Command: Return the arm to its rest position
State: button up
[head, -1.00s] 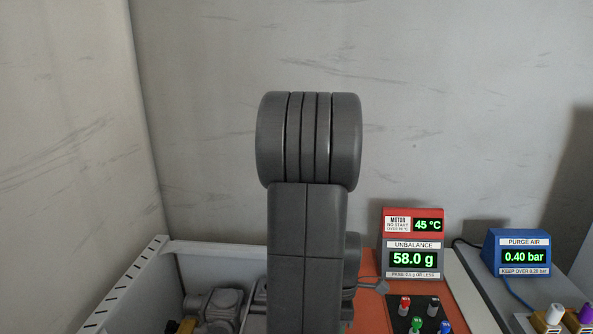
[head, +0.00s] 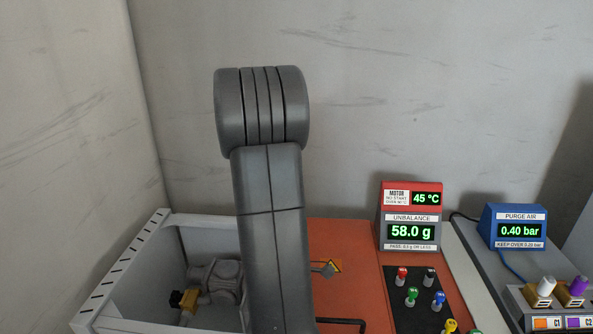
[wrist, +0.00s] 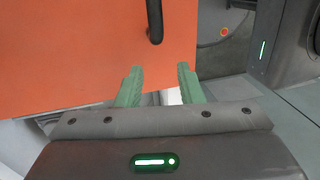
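My gripper (wrist: 159,88) shows in the wrist view with its two green fingers apart and nothing between them. An orange panel (wrist: 75,55) lies beyond the fingers, with a black bar handle (wrist: 155,20) on it above the fingertips. In the head view my arm stands upright left of centre, and my gripper is not visible there.
An orange top (head: 345,268) has a black handle (head: 345,322). A grey bin (head: 120,275) holds motor-like parts (head: 215,275). A display (head: 410,218) reads 45 °C and 58.0 g. A blue purge air unit (head: 517,228) reads 0.40 bar. Coloured knobs (head: 412,295) sit on a black panel.

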jog(key=w+a+p, duration=0.2)
jog(key=a+p, duration=0.4)
jog(key=a, duration=1.6)
notch_tip(320, 180, up, 9)
jog(key=w+b, duration=0.1)
jog(key=shift+w+b, duration=0.3)
